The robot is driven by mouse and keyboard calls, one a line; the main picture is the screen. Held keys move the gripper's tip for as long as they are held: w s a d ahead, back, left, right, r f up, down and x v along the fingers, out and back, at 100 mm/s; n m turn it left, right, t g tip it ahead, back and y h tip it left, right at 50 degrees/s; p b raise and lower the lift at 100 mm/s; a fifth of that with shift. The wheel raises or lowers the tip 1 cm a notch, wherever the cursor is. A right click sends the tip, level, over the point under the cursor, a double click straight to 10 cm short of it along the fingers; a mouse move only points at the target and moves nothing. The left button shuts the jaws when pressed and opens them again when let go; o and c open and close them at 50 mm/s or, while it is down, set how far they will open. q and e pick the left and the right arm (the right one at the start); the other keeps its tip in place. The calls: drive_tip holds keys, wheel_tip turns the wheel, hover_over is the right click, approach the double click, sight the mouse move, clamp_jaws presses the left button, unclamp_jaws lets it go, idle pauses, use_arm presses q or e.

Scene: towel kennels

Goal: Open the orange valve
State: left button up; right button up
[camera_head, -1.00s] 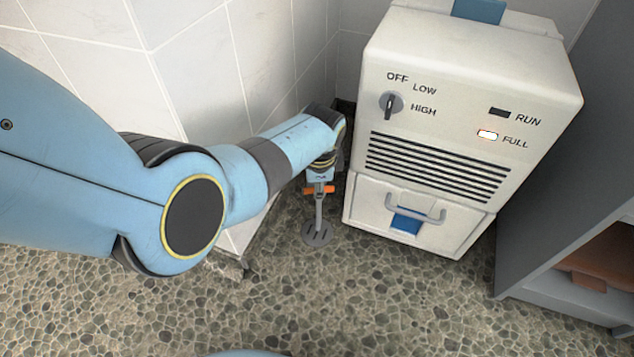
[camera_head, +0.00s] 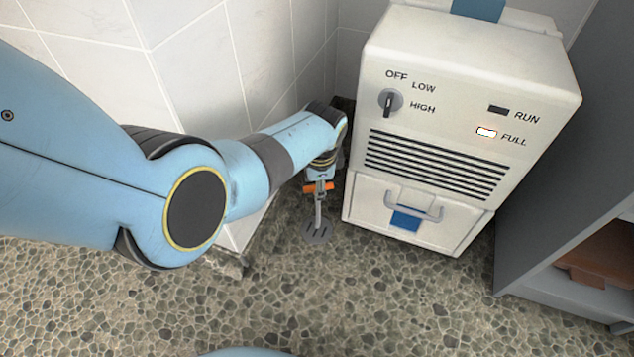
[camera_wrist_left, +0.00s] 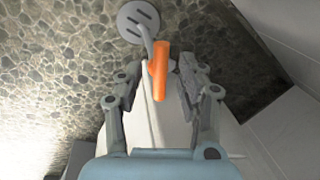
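The orange valve handle (camera_head: 319,187) sits on a grey pipe that rises from a round slotted floor drain (camera_head: 316,230). In the left wrist view the handle (camera_wrist_left: 160,71) lies between the two fingers of my left gripper (camera_wrist_left: 163,65). The fingers are apart, with a visible gap to the handle on the right side; contact on the left side is unclear. In the head view my left gripper (camera_head: 320,174) points down right at the handle, and its fingers are mostly hidden by the wrist. My right gripper is not in view.
A white dehumidifier-like machine (camera_head: 470,80) with a knob, a lit FULL lamp and a drawer stands just right of the valve. A tiled wall (camera_head: 190,85) is close on the left. A grey shelf unit (camera_head: 560,190) stands at the right. The pebbled floor (camera_head: 400,310) in front is clear.

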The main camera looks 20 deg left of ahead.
use_arm(q)
drive_tip(key=shift+r, duration=0.15)
wheel_tip(320, 180, up, 7)
drive_tip(key=s, duration=0.1)
drive_tip(key=shift+d, duration=0.4)
drive_tip(key=shift+s, duration=0.1)
